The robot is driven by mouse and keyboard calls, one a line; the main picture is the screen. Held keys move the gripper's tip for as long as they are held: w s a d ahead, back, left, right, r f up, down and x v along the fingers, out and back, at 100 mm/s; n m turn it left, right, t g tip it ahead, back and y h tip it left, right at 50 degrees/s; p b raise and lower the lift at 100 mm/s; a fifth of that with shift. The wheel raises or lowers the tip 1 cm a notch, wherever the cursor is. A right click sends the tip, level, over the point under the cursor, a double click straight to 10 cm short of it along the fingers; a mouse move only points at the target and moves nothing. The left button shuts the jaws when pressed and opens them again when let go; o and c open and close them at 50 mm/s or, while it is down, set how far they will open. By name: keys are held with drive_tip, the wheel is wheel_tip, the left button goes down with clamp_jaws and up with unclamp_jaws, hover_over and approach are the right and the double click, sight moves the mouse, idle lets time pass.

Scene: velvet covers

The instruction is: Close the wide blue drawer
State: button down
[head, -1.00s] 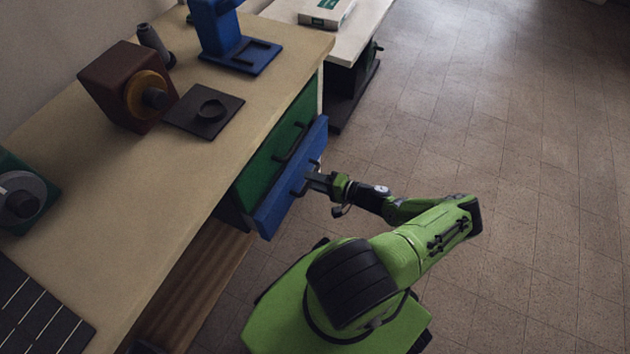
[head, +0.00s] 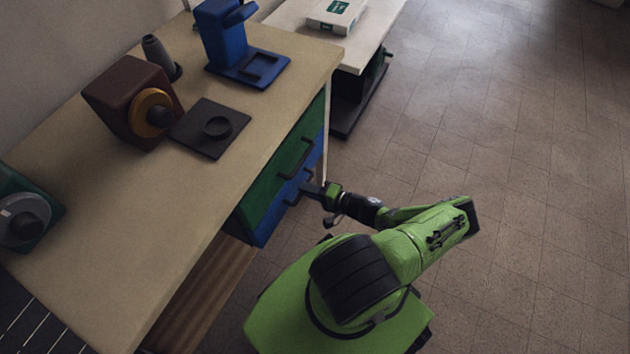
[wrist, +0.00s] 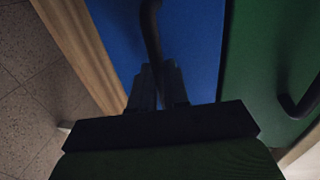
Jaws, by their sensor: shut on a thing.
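The wide blue drawer (head: 282,202) is in the workbench front, below the green drawer. Its front looks about flush with the green one. My gripper (head: 307,191) is shut on the dark bar handle of the blue drawer. In the wrist view, the blue drawer front (wrist: 203,45) fills the middle, and the fingers of my gripper (wrist: 160,88) close around the handle (wrist: 150,25). The inside of the drawer is not visible.
The green drawer (head: 275,180) has its own dark handle (head: 296,158). On the worktop (head: 200,215) stand a brown box-shaped device (head: 120,95), a dark square plate (head: 205,140) and a blue stand (head: 225,40). The tiled floor (head: 510,180) to the right is clear.

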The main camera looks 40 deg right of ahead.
drive_tip(key=shift+w+r, duration=0.1)
drive_tip(key=c, duration=1.1)
unclamp_jaws()
drive_tip(key=p+v, duration=0.2)
drive_tip(key=v, duration=1.3)
drive_tip(key=shift+s, duration=0.35)
